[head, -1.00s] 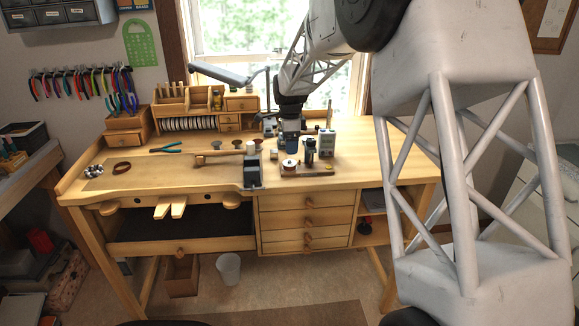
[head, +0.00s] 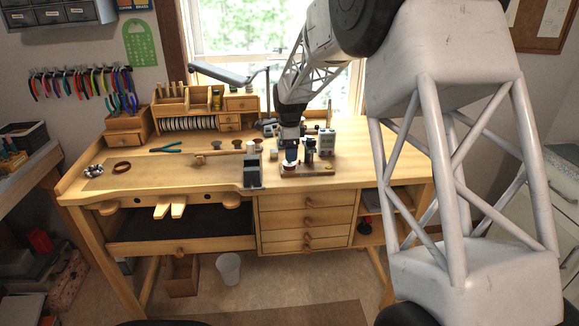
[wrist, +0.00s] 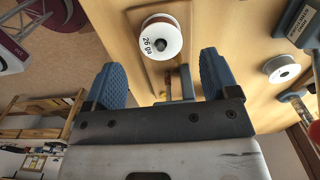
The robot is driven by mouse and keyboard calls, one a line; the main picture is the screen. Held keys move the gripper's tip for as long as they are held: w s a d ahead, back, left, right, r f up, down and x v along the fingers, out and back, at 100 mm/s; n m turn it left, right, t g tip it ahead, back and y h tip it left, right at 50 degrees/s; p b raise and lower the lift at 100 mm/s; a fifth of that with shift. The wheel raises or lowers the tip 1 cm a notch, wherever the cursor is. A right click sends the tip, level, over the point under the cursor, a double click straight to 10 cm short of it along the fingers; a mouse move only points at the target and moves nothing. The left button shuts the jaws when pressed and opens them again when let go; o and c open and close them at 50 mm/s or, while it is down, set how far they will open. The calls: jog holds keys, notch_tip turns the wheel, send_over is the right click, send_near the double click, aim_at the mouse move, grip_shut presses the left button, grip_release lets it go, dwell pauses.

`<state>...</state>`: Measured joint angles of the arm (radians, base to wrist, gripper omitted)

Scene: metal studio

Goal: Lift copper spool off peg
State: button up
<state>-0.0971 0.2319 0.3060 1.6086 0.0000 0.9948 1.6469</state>
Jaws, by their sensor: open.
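The copper spool (wrist: 160,38) shows in the wrist view with a round white face marked "26 ga" and a copper edge. A dark peg end sits in its centre hole. It stands on a wooden board (wrist: 129,28). My gripper (wrist: 160,74) is open, its two blue fingers apart and empty. In the picture the spool lies just beyond the fingertips, roughly centred between them; neither finger visibly touches it. In the head view my gripper (head: 290,158) is over the left end of the board and hides most of the spool.
A small device with a blue-grey part (wrist: 182,84) stands on the same board, close beside the spool. Another white-faced spool (wrist: 282,69) is at the right of the wrist view. A dark metal vise-like block (head: 252,171) stands left of the board. The bench's right side is clear.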

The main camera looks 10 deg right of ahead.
aim_at(289, 165)
jog(key=shift+f, duration=2.6)
jog(key=c, duration=1.2)
